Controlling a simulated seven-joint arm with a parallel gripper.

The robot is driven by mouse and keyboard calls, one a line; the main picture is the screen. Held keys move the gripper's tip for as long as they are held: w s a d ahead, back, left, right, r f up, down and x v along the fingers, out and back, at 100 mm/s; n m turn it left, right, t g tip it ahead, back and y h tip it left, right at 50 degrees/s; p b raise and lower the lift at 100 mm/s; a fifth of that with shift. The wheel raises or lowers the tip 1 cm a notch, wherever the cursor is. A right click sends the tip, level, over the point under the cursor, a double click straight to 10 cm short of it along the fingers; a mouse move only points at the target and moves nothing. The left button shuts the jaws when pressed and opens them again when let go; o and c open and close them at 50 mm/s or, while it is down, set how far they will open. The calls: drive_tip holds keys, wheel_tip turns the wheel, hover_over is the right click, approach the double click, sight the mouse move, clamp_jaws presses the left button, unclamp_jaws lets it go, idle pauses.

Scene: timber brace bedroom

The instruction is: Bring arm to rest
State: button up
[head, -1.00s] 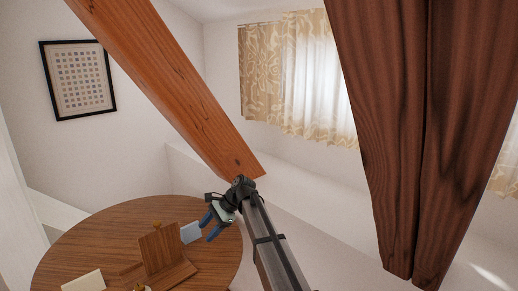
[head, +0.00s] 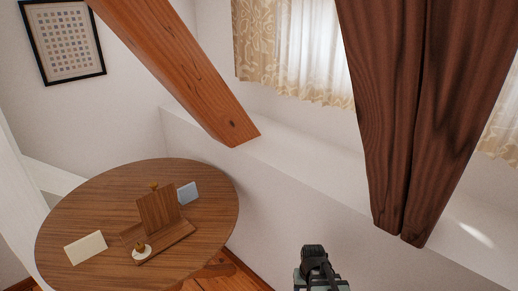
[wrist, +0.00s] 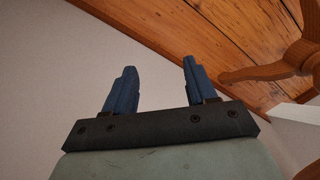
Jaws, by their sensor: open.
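My gripper (wrist: 158,68) shows in the wrist view with its two blue fingers apart and nothing between them. In the head view only part of my arm's dark end shows at the bottom edge, right of the round table (head: 80,215) and apart from it. The fingers cannot be made out there.
On the table are a wooden stand (head: 158,208), a pale blue block (head: 187,193) behind it, a cream card (head: 86,248) and a small white-based item (head: 141,250). A slanting timber beam (head: 180,65) and a dark brown beam (head: 400,130) hang above.

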drive_tip(key=s+f+g, duration=0.3)
drive_tip(key=s+f, duration=0.7)
drive_tip(key=s, duration=0.5)
drive_tip(key=s+f+g, duration=0.3)
drive_tip(key=s+f, duration=0.7)
drive_tip(key=s, duration=0.5)
drive_tip(key=shift+s+d+f+g, duration=0.35)
drive_tip(key=shift+f+g, duration=0.05)
drive_tip(key=shift+o, duration=0.3)
idle(0.8)
